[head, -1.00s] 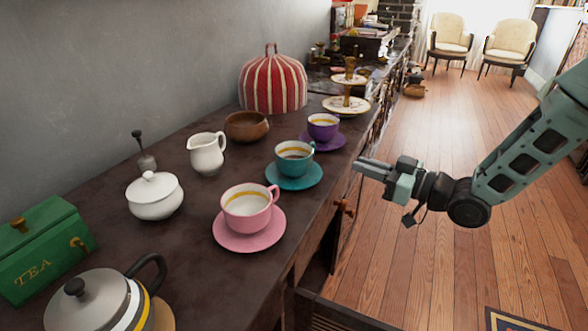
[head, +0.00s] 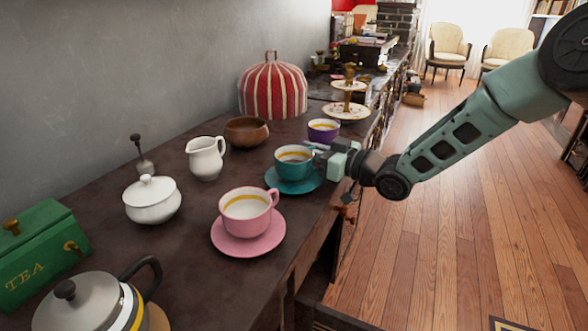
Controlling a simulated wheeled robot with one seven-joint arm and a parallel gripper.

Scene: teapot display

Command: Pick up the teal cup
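The teal cup (head: 293,165) stands upright on its teal saucer (head: 308,186) near the right edge of the dark counter. It has a white inside with a yellow band. My gripper (head: 316,148) is at the cup's right rim, on the side where its handle is. The fingers partly cover the handle area, and I cannot tell whether they touch the cup. The finger gap is too small and hidden to read.
The pink cup (head: 246,212) on its pink saucer (head: 236,245) stands in front. The purple cup (head: 323,130) stands just behind my gripper. A wooden bowl (head: 246,131) and a white creamer (head: 206,158) are to the left on the counter (head: 190,235).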

